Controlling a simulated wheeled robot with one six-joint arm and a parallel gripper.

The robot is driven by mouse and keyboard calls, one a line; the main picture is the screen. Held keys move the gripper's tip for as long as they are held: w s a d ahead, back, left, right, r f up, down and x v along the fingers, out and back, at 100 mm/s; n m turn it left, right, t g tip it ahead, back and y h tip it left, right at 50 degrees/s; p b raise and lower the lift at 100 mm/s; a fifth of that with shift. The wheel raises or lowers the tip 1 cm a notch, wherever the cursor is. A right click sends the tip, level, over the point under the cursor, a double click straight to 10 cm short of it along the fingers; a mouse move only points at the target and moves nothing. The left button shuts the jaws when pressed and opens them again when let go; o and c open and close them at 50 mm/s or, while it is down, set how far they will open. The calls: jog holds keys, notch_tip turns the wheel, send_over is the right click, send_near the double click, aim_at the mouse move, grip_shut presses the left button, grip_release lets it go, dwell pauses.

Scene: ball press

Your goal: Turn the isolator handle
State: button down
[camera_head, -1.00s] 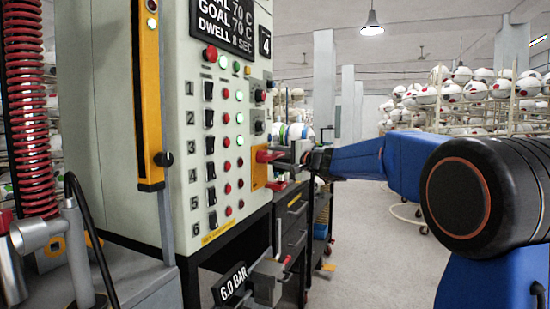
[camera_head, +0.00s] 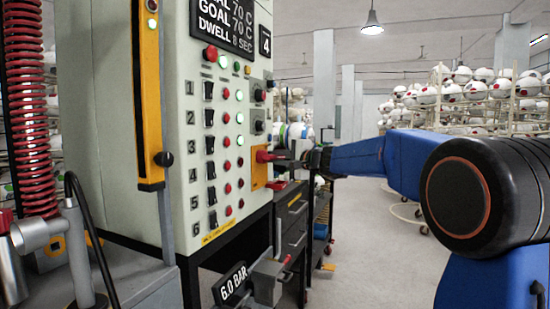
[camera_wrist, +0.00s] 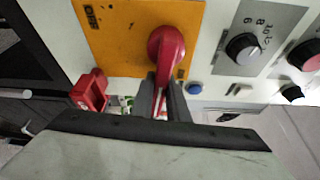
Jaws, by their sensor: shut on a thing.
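The red isolator handle (camera_wrist: 167,48) sits on a yellow-orange plate (camera_wrist: 112,38) in the wrist view. Its lever points down in that picture, between the two dark fingers of my gripper (camera_wrist: 165,100), which are shut on it. In the head view the handle (camera_head: 264,156) shows as a small red shape on the yellow plate (camera_head: 259,174) at the panel's right side. My gripper (camera_head: 283,156) meets it there from the right. Part of the lever is hidden by the fingers.
A red padlock-like piece (camera_wrist: 90,91) is close beside the fingers in the wrist view. A black knob (camera_wrist: 243,48) and a blue button (camera_wrist: 194,88) are also near. The control panel (camera_head: 190,160) has several numbered switches. Open floor (camera_head: 370,250) lies at right.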

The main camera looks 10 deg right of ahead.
jog(key=m, duration=0.1)
jog(key=f+m+g, duration=0.1)
jog(key=f+m, duration=0.1)
jog(key=shift+s+a+m+g, duration=0.15)
jog(key=shift+s+m+g, duration=0.1)
jog(key=shift+m+g, duration=0.15)
jog(key=m, duration=0.1)
jog(key=f+m+g, duration=0.1)
jog(key=s+m+g, duration=0.1)
jog(key=m, duration=0.1)
jog(key=shift+s+a+f, duration=0.1)
jog(key=shift+a+f, duration=0.15)
jog(key=shift+a, duration=0.15)
jog(key=m+g, duration=0.1)
jog(key=s+a+m+g+y, duration=0.1)
jog(key=shift+s+f+m, duration=0.1)
jog(key=shift+f+m, duration=0.2)
jog(key=shift+m, duration=0.1)
jog(key=shift+s+a+m+g+y, duration=0.35)
jog(key=shift+m+g, duration=0.25)
jog(key=shift+m, duration=0.2)
jog(key=shift+d, duration=0.1)
jog(key=c, duration=1.7)
grip_release()
jog(key=shift+s, duration=0.1)
jog(key=shift+d, duration=0.1)
